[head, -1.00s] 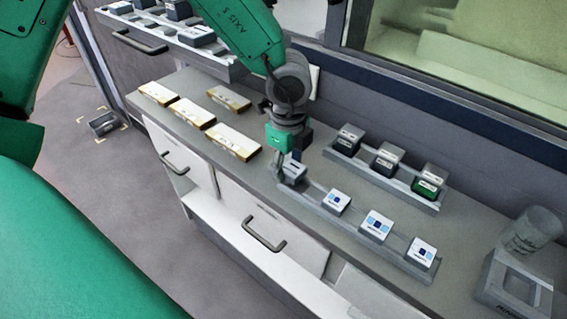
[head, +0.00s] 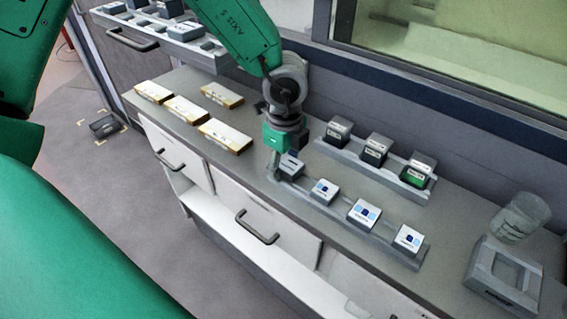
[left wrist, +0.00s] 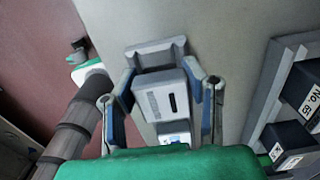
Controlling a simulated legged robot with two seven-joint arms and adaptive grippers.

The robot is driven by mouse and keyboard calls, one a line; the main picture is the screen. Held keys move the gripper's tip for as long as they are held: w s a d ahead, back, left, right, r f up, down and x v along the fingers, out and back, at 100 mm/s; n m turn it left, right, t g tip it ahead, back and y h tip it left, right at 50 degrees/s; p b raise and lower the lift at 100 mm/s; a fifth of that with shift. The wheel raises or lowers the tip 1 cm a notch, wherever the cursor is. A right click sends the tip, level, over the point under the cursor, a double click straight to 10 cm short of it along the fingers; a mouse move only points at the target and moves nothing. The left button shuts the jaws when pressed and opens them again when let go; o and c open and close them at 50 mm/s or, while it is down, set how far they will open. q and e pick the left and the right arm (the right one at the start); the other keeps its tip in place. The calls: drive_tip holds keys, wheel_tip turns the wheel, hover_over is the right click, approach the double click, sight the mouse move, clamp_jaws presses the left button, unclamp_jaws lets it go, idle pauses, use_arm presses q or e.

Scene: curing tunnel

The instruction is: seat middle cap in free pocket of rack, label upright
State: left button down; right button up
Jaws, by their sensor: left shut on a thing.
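My left gripper (head: 282,166) points down at the left end of the front rack (head: 340,216). It is shut on a pale grey cap (head: 290,164). In the left wrist view the cap (left wrist: 164,101) sits between the two fingers (left wrist: 164,103), with a dark bar mark on its face. The rack's end (left wrist: 152,54) shows just beyond it. The cap is at the end pocket; whether it is fully down I cannot tell. Three white caps with blue labels, one of them the middle one (head: 363,213), stand along the rest of this rack. My right gripper is not in view.
A rear rack (head: 375,170) holds three dark caps, the right one with green. Several flat yellow-edged boxes (head: 225,135) lie on the counter at left. A clear cup (head: 522,217) and a grey frame (head: 505,272) stand at right. A wall and window rise behind.

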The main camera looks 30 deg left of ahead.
use_arm(q)
drive_tip(key=shift+s+d+f, duration=0.2)
drive_tip(key=shift+d+f, duration=0.05)
drive_tip(key=shift+d, duration=0.1)
drive_tip(key=shift+s+a+f, duration=0.15)
drive_tip(key=shift+a+f, duration=0.1)
drive_tip(key=shift+a, duration=0.05)
drive_tip(key=shift+d, duration=0.1)
drive_tip(key=c, duration=1.1)
unclamp_jaws()
drive_tip(key=shift+o, duration=1.4)
drive_tip(key=shift+f, duration=0.1)
drive_tip(key=shift+w+f, duration=0.1)
drive_tip(key=shift+w, duration=0.3)
drive_tip(key=shift+a, duration=0.2)
